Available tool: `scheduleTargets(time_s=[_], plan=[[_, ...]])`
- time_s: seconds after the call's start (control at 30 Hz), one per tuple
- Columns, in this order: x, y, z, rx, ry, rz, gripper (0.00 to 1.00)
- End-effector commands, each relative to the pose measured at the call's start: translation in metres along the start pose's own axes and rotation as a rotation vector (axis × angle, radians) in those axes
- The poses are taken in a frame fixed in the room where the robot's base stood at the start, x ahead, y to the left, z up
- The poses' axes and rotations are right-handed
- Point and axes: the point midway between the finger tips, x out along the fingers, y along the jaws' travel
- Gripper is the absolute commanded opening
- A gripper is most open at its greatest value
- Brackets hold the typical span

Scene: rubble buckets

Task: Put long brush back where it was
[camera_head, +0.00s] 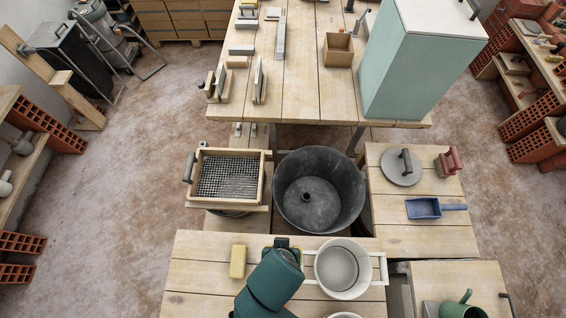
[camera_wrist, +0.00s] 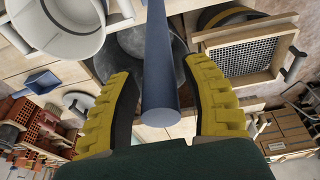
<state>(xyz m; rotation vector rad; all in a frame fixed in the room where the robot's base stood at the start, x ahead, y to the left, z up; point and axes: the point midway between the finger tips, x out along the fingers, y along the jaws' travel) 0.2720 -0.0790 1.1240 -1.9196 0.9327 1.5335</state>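In the wrist view my gripper (camera_wrist: 163,75) has its two yellow fingers spread wide apart. A thick blue-grey round rod (camera_wrist: 160,70) runs from the top edge down between them, with its blunt end close to the camera. It looks like a long handle, but no bristles show, so I cannot tell whether it is the long brush. Gaps show on both sides of it. In the head view the dark end of my arm (camera_head: 283,244) is over the near table, between a yellow block and a white bucket. The fingers and rod are hidden there.
A black tub (camera_head: 345,190) stands beyond the near table, beside a wooden-framed sieve (camera_head: 262,185). The white bucket (camera_head: 343,268) is close on the right, the yellow block (camera_head: 238,261) on the left. A red-handled brush (camera_head: 448,163) and blue scoop (camera_head: 424,209) lie on the right table.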

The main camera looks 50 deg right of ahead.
Motion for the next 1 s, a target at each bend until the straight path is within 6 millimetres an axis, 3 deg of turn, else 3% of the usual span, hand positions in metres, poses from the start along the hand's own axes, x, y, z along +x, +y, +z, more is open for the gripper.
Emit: scheduleTargets(time_s=[0.17, 0.27, 0.47, 0.5, 0.63, 0.8, 1.0], plan=[[-0.004, 0.0, -0.001, 0.0, 0.001, -0.002, 0.48], [-0.017, -0.001, -0.002, -0.001, 0.003, -0.004, 0.48], [-0.069, -0.001, -0.002, -0.001, 0.002, -0.005, 0.48], [-0.085, 0.001, -0.002, -0.003, -0.001, 0.0, 0.48], [-0.111, 0.001, -0.002, -0.002, -0.001, 0.002, 0.48], [-0.123, 0.0, -0.001, -0.001, -0.001, 0.002, 0.48], [-0.123, 0.0, -0.001, 0.001, 0.0, 0.0, 0.48]])
